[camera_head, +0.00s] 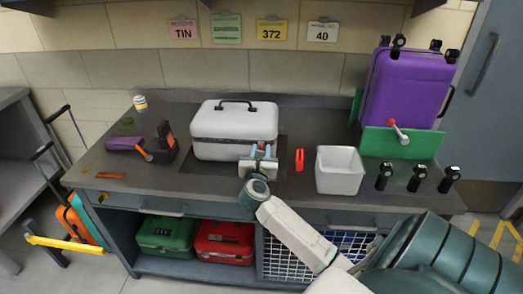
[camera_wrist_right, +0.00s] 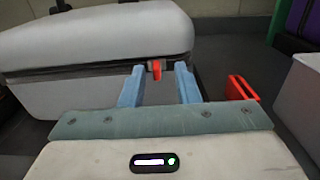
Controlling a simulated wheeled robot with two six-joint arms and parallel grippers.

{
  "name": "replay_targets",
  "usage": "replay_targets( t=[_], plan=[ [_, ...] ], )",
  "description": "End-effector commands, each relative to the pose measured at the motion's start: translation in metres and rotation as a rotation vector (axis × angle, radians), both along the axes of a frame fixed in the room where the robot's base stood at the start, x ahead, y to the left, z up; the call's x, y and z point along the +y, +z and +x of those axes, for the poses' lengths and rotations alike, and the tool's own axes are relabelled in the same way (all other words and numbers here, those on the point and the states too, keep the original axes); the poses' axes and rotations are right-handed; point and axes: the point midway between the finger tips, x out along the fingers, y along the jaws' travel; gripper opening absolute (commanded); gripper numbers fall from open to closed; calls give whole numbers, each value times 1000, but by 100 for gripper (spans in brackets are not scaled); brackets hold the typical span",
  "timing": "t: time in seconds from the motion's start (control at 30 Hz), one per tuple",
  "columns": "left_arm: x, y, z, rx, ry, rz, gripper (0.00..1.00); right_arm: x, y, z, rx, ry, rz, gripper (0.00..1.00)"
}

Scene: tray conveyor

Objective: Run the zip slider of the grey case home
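The grey case (camera_head: 233,126) lies on the dark worktop, its lid down and its black handle at the back. A dark zip line runs around it, and it fills the upper left of the right wrist view (camera_wrist_right: 110,42). The red zip slider (camera_wrist_right: 156,68) shows at the case's right front corner. My right gripper (camera_head: 263,151) is in front of that corner. In the right wrist view its two blue fingers (camera_wrist_right: 158,78) stand apart, with the slider seen between their tips; I cannot tell whether they touch it. My left gripper is not in view.
A red tag-like object (camera_head: 299,160) stands just right of the gripper. Beyond it are a white bin (camera_head: 340,170), several black knobs (camera_head: 418,178) and a purple case (camera_head: 405,88) behind a green plate (camera_head: 399,143). A purple item (camera_head: 124,143) and a dark holder (camera_head: 164,147) lie left.

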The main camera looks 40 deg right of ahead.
Motion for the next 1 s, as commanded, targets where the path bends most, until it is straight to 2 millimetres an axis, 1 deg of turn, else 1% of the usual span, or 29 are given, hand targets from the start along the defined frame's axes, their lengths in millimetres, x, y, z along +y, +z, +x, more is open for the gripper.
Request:
replay_targets(
  t=[0.03,0.1,0.3,0.5,0.67,1.0],
  plan=[
    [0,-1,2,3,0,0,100,7,-2,-6,-1,2,3,29],
    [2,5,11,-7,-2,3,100,17,-3,-15,-3,2,5,29],
    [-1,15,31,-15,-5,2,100,48,-3,-42,-2,1,7,29],
    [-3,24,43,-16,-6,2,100,69,-2,-60,-1,-1,3,29],
    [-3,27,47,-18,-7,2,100,74,-1,-65,0,-1,3,29],
    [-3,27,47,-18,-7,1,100,74,0,-65,0,-1,1,29]
  ],
)
